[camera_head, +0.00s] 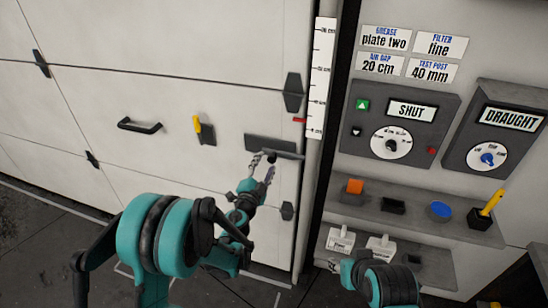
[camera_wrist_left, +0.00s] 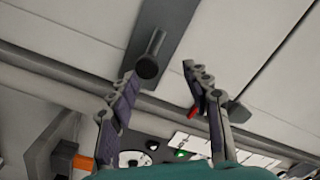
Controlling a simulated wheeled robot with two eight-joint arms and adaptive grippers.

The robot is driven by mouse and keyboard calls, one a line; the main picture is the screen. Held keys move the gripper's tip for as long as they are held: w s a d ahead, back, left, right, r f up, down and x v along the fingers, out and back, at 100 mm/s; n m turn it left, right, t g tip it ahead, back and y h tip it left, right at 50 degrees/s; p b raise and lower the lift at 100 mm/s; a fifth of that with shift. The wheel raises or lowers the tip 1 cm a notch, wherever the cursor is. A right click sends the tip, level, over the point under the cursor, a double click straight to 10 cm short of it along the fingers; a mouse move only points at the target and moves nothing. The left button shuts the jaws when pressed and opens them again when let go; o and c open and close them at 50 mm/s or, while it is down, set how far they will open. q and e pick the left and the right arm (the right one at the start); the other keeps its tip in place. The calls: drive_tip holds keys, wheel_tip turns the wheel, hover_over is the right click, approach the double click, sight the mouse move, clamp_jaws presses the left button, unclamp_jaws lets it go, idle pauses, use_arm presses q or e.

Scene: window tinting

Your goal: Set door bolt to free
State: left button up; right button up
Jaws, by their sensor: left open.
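The door bolt (camera_head: 284,145) is a dark plate with a bar and a round-ended knob, near the right edge of the white panelled door (camera_head: 90,110). In the left wrist view the bolt plate (camera_wrist_left: 172,25) runs up from the fingers, and its dark knob (camera_wrist_left: 147,68) shows between the fingertips, nearer the left finger. My left gripper (camera_head: 262,163) is open at the bolt's knob; it also shows in the left wrist view (camera_wrist_left: 160,75). I cannot tell whether a finger touches the knob. My right gripper (camera_head: 335,265) is small and partly hidden by its arm, beside the lower shelf.
A yellow lever (camera_head: 197,125) and a black handle (camera_head: 139,126) are on the door left of the bolt. A control panel reading SHUT (camera_head: 445,107) and a DRAUGHT panel (camera_head: 477,155) are at right. A shelf (camera_head: 415,217) below holds an orange block (camera_head: 354,187) and small items.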

sight(274, 151)
use_arm(q)
drive_tip(key=shift+w+d+f+m+h, duration=0.3)
drive_tip(key=shift+w+d+f, duration=0.4)
drive_tip(key=shift+f, duration=0.2)
drive_tip(key=shift+w+d, duration=0.15)
drive_tip(key=shift+w, duration=0.1)
drive_tip(key=shift+w+d+r, duration=0.1)
drive_tip(key=shift+w, duration=0.2)
drive_tip(key=b+x, duration=0.1)
drive_tip(key=x, duration=0.4)
drive_tip(key=shift+w+b, duration=0.1)
drive_tip(key=shift+b, duration=0.25)
drive_tip(key=shift+w+d, duration=0.15)
drive_tip(key=shift+w, duration=0.35)
use_arm(e)
drive_tip(key=shift+d+x, duration=0.2)
drive_tip(key=shift+x, duration=0.95)
use_arm(q)
drive_tip(key=shift+c, duration=0.4)
use_arm(e)
drive_tip(key=shift+s, duration=0.2)
use_arm(q)
clamp_jaws()
